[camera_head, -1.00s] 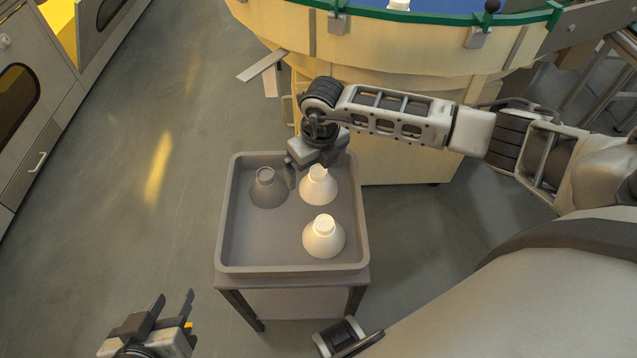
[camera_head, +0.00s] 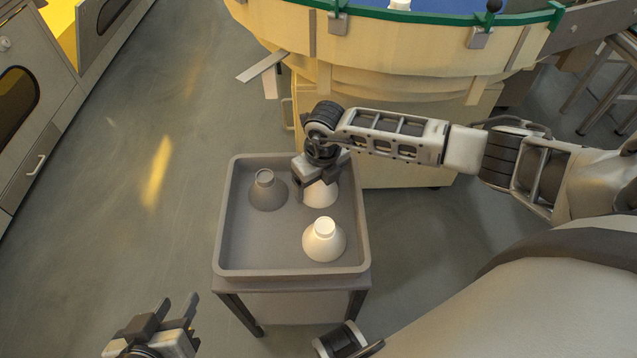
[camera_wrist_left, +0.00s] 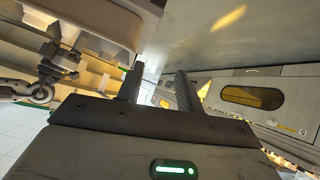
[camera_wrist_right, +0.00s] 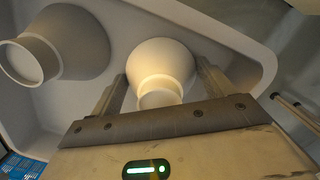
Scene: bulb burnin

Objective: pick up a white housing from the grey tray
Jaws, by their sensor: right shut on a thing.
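The grey tray (camera_head: 231,225) stands on a small stand and holds three cone-shaped housings with short necks. A white housing (camera_head: 322,240) stands upright near the front right. A grey-looking housing (camera_head: 267,193) stands at the back left. A second white housing (camera_head: 320,196) at the back right is partly hidden under my right gripper (camera_head: 314,183). In the right wrist view, my right gripper (camera_wrist_right: 162,92) has its fingers on either side of that housing's neck (camera_wrist_right: 160,94), shut on it. My left gripper (camera_head: 176,310) is open and empty, left of the stand; its spread fingers show in the left wrist view (camera_wrist_left: 158,88).
Behind the tray is a large round cream table (camera_head: 400,50) with a green rim. Grey cabinets (camera_head: 40,130) with dark windows line the left. Another housing (camera_wrist_right: 62,45) stands left of the held one in the right wrist view. The floor (camera_head: 130,220) left of the tray is clear.

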